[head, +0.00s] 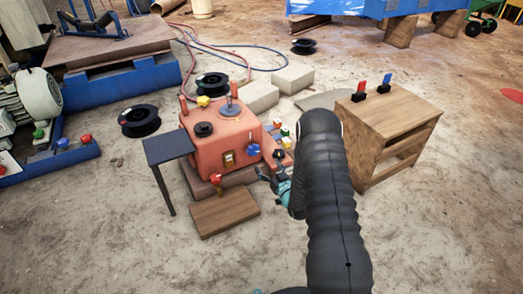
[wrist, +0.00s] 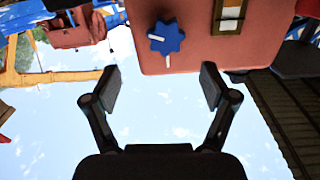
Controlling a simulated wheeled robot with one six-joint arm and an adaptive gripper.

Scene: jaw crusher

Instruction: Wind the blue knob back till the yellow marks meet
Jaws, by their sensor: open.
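The blue knob (wrist: 166,37) is star-shaped and sits on the face of the red machine housing (wrist: 195,60) in the wrist view. A pale mark (wrist: 157,38) on the knob points left. A second pale mark (wrist: 167,61) is on the housing below the knob, so the two are apart, about a quarter turn. In the head view the blue knob (head: 255,144) is small on the housing's right side. My gripper (wrist: 162,86) is open and empty, its fingers apart below the knob in the wrist picture, not touching it. In the head view my gripper (head: 270,182) is partly hidden by my arm.
A brass-framed window (wrist: 230,14) is beside the knob. A red knob (head: 215,178) is on the housing's lower front. A dark side table (head: 167,150) stands left, a wooden bench (head: 390,110) right. A wooden board (head: 225,212) lies in front. The foreground ground is clear.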

